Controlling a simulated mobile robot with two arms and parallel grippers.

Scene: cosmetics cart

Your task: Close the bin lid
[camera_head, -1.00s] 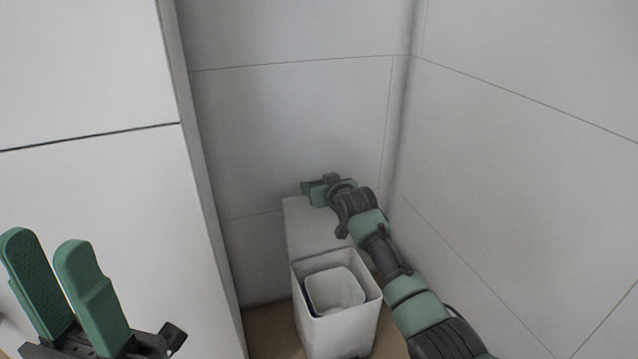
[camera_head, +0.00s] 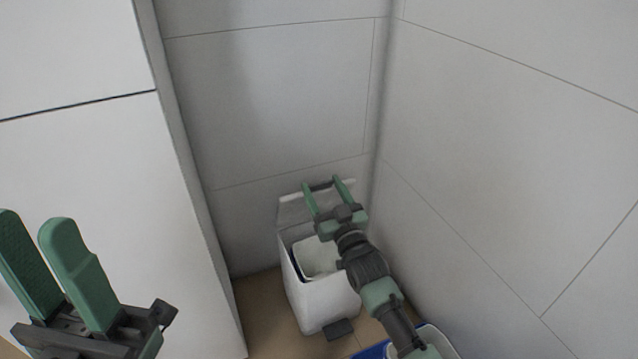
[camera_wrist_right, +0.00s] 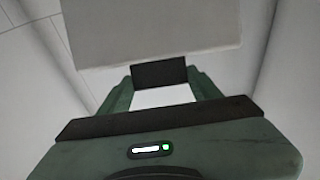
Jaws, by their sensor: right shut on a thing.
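The white bin (camera_head: 318,304) stands on the floor in the wall corner, its inner bucket visible through the open top. Its lid (camera_head: 292,213) is raised at the back of the opening. My right gripper (camera_head: 322,184) reaches over the bin, its green fingers at the lid's upper edge. In the right wrist view the fingers (camera_wrist_right: 158,75) are on either side of a dark tab (camera_wrist_right: 159,73) on the edge of the pale lid (camera_wrist_right: 150,28), gripping it. My left gripper (camera_head: 28,218) is open and empty at the left, far from the bin.
A white panel (camera_head: 90,200) stands close on the left, and grey walls enclose the bin behind and to the right. A dark pedal (camera_head: 338,329) juts from the bin's base. A blue-and-white container (camera_head: 440,340) is at the bottom, partly hidden by my right arm.

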